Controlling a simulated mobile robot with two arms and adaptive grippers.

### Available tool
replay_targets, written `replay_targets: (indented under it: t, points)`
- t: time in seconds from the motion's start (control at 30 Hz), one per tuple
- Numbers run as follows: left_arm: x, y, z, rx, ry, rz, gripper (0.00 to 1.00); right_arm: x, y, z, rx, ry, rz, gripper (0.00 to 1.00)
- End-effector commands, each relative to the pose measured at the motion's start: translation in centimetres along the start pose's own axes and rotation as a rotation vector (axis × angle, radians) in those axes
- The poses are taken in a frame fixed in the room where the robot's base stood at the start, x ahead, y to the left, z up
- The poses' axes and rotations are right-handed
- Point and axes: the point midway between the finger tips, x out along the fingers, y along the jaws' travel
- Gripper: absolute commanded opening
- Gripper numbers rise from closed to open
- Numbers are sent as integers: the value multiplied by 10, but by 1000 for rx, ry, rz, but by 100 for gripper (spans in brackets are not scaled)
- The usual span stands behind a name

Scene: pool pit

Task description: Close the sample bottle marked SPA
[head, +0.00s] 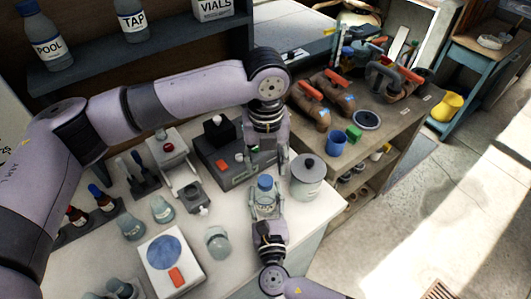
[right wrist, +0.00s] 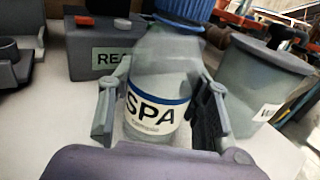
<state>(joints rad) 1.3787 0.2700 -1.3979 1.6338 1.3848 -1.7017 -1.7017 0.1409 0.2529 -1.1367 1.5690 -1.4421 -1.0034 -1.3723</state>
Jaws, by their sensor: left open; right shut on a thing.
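The SPA sample bottle (right wrist: 150,62) is clear with a blue-edged white label reading SPA. It stands about upright at the front of the white worktop. My right gripper (right wrist: 160,112) is shut on its body, one finger on each side; it also shows in the head view (head: 265,208). A blue cap (head: 265,183) sits at the top of the bottle, and its lower part shows in the right wrist view (right wrist: 180,10). I cannot tell whether it is tight. My left gripper (head: 267,165) points down just above the cap, fingers open and apart from it.
A lidded grey canister (head: 307,177) stands close right of the bottle. A dark reagent box (head: 222,158) is behind, left of the left gripper. A glass jar (head: 217,241) and a white scale-like device (head: 170,262) are at the left. The worktop's right edge is near.

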Motion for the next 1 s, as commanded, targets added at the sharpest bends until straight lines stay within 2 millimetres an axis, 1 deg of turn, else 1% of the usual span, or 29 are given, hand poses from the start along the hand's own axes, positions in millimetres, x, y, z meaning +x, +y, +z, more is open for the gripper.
replay_targets:
  t: [0.1, 1.0]
  points:
    - [-2, 0, 0, -248, 0, 0, 46, 0, 0, -1, -1, 2, 0, 0]
    - [-17, 0, 0, -2154, 5, 4, 46, 0, 0, -1, -1, 1, 0, 0]
